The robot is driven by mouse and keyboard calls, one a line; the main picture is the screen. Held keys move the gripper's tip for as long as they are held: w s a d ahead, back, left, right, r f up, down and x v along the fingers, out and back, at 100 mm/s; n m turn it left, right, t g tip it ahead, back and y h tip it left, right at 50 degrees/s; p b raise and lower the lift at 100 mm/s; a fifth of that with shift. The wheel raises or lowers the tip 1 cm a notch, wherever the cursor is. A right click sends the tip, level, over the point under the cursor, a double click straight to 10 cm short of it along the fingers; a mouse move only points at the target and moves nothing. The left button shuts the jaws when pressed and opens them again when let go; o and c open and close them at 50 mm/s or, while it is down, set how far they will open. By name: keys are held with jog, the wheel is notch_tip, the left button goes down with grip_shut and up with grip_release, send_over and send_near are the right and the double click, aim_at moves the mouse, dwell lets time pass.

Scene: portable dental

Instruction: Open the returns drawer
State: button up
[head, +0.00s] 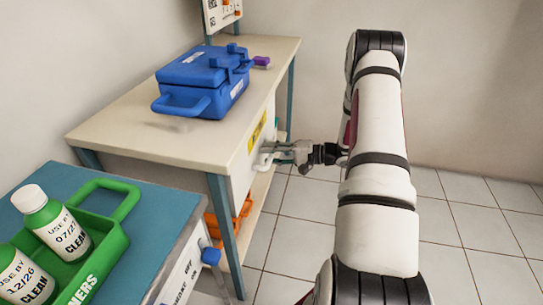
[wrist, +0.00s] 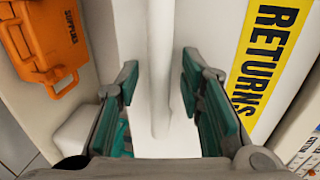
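The returns drawer shows a white front (head: 239,178) under the beige table, with a yellow label (head: 257,133) that reads RETURNS in the wrist view (wrist: 268,60). It looks flush with the table side in the head view. Its white bar handle (wrist: 160,40) runs down the middle of the wrist view. My gripper (head: 272,155) is at the drawer front. In the wrist view my gripper (wrist: 159,72) is open, with one teal-padded finger on each side of the handle and a visible gap to each pad.
A blue case (head: 200,85) stands on the table (head: 135,135). An orange supplies box (wrist: 45,45) sits on the shelf below. A blue-topped cart (head: 150,235) with a green bottle carrier (head: 110,240) is at front left. Tiled floor (head: 455,215) is clear at right.

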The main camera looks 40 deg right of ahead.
grip_shut()
jog(key=f+b+v, duration=0.2)
jog(key=v, duration=1)
jog(key=s+f+b+v, duration=0.1)
jog(key=f+b+v, duration=0.1)
jog(key=v, duration=1.1)
jog(key=shift+s+d+f+b, duration=0.3)
jog(key=shift+d+f, duration=0.2)
jog(key=shift+f, duration=0.25)
grip_release()
